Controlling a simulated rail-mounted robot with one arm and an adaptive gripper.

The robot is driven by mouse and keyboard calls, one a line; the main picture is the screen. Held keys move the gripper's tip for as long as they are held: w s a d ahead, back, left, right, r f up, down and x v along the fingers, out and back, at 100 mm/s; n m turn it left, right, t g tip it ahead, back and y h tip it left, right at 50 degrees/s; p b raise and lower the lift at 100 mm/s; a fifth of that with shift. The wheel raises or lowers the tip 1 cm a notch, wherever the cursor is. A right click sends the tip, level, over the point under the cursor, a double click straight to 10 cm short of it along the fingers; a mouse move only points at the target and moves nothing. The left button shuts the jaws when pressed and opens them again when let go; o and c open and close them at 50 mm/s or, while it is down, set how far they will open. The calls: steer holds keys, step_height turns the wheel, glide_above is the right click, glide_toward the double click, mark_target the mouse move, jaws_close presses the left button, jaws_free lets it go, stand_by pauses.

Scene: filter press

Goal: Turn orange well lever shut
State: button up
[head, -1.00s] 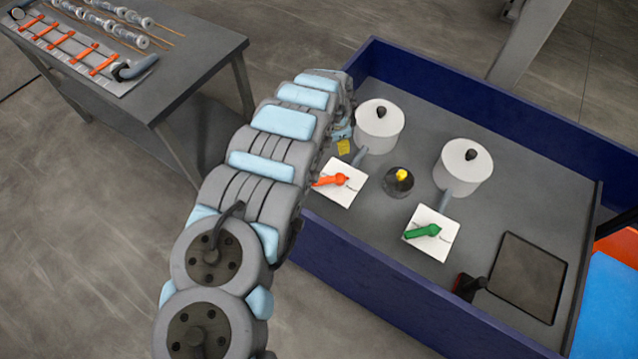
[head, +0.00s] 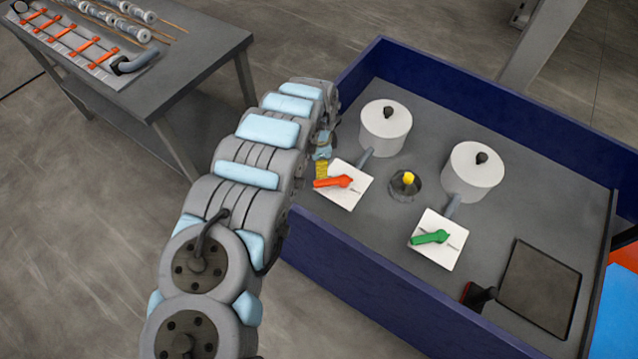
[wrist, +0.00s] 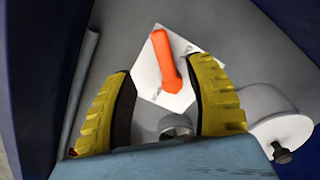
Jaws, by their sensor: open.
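The orange lever (head: 334,182) sits on a white square plate (head: 349,194) in front of the left white pot, its handle pointing left in the head view. In the wrist view the orange lever (wrist: 165,62) lies ahead of and between the fingertips, with its white plate (wrist: 150,84) under it. My gripper (wrist: 165,88) is open, its two yellow ridged fingers apart and nothing between them that I can see held. In the head view, only one yellow finger (head: 321,169) shows beside the lever; the rest is hidden by my arm.
A left white pot (head: 386,128) and a right white pot (head: 472,172) stand behind the plates. A green lever (head: 430,237) is to the right, and a yellow-topped black knob (head: 405,184) between. Blue walls (head: 500,95) edge the tray. A grey table (head: 190,60) stands left.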

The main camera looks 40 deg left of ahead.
mark_target(319, 182)
steer(key=shift+f+b, duration=2.05)
steer(key=shift+f, duration=3.3)
jaws_close()
